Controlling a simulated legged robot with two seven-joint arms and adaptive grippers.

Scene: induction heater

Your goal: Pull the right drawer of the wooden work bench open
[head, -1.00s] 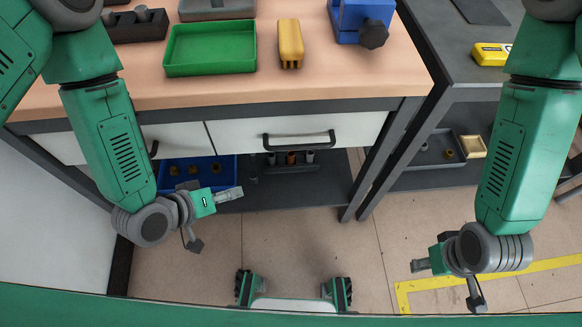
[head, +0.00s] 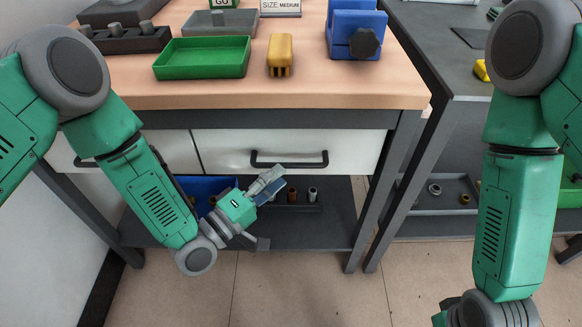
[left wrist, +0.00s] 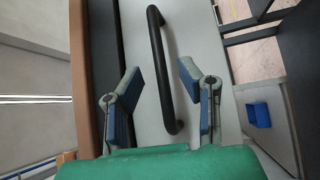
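The right drawer (head: 220,150) of the wooden work bench (head: 340,92) has a white front and looks shut. Its black bar handle (head: 290,164) runs across the front; it also shows in the left wrist view (left wrist: 159,50). My left gripper (head: 268,213) is just below the handle in the head view, open and empty. In the left wrist view, the open fingers of my left gripper (left wrist: 157,72) lie either side of the handle, with no clear contact. My right gripper (head: 448,311) is low at the bottom edge, mostly cut off, so its opening is hidden.
A green tray (head: 202,77), a yellow object (head: 280,55) and a blue vise-like block (head: 356,45) stand on the bench top. A blue bin (head: 190,186) and small cylinders are on the lower shelf (head: 310,232). A grey table (head: 450,70) stands at right.

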